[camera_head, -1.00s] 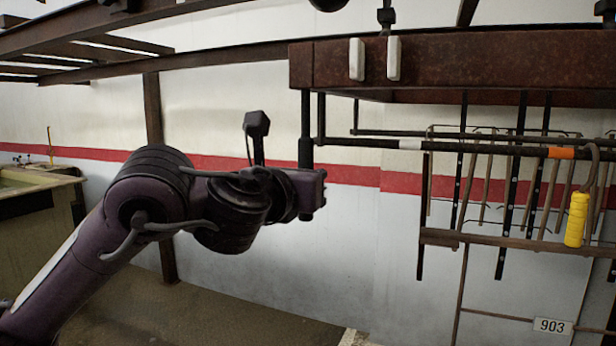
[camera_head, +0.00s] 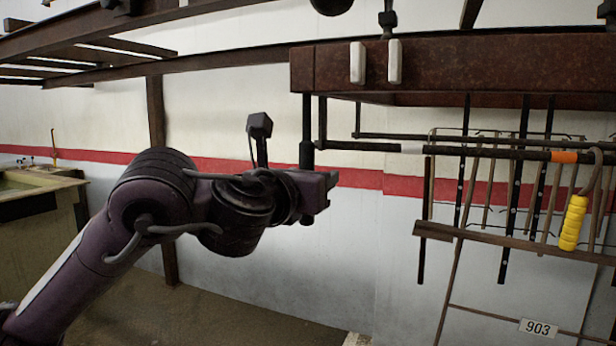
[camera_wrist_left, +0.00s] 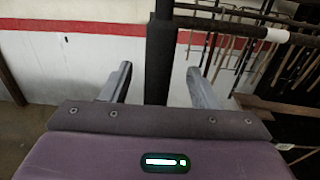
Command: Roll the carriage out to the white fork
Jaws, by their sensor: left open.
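A rust-brown beam (camera_head: 470,62) runs across the upper right, with two white upright prongs (camera_head: 357,62) (camera_head: 394,61) on its face. A dark post with a thicker sleeve (camera_head: 306,152) hangs at the beam's left end. My left gripper (camera_wrist_left: 158,72) is open, its fingers on either side of the sleeve; I cannot tell whether they touch it. In the head view, its fingers are largely hidden at the arm's end. Under the beam hangs a framework of rods with a wooden crossbar (camera_head: 480,237) and a "903" plate (camera_head: 538,328). I cannot tell which part is the carriage.
A dark rail (camera_head: 480,151) with white (camera_head: 411,148) and orange (camera_head: 563,157) bands extends right below the beam. A yellow grip (camera_head: 574,222) hangs at the right. A basin (camera_head: 40,200) stands at far left. Overhead beams cross the top left.

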